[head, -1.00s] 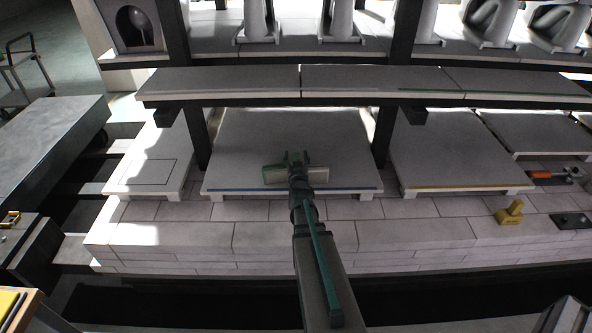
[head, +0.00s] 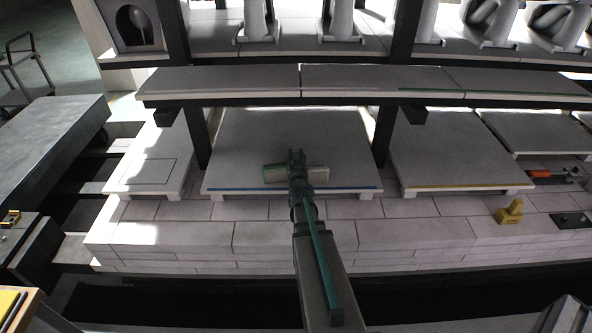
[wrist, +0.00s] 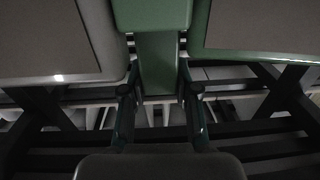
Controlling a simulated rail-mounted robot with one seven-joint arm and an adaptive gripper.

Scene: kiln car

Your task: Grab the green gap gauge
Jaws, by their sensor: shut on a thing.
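The green gap gauge (head: 275,174) lies over the blue-edged shelf slab in the head view. Its left end shows green and its right part pale. My gripper (head: 297,156) is across its middle and hides that part. In the wrist view, a narrow green section of the gauge (wrist: 159,65) sits between the two fingers of my gripper (wrist: 159,98). The fingers are shut on it. A wider green block lies above that section, with broad grey panels on both sides. I cannot tell if the gauge still touches the slab.
The slab (head: 240,130) has a blue front strip, with dark posts at both sides. An upper shelf (head: 370,82) runs above and behind my gripper. A yellow-edged slab (head: 450,160) is to the right, with a yellow block (head: 510,212) near it. Pale bricks (head: 290,236) lie in front.

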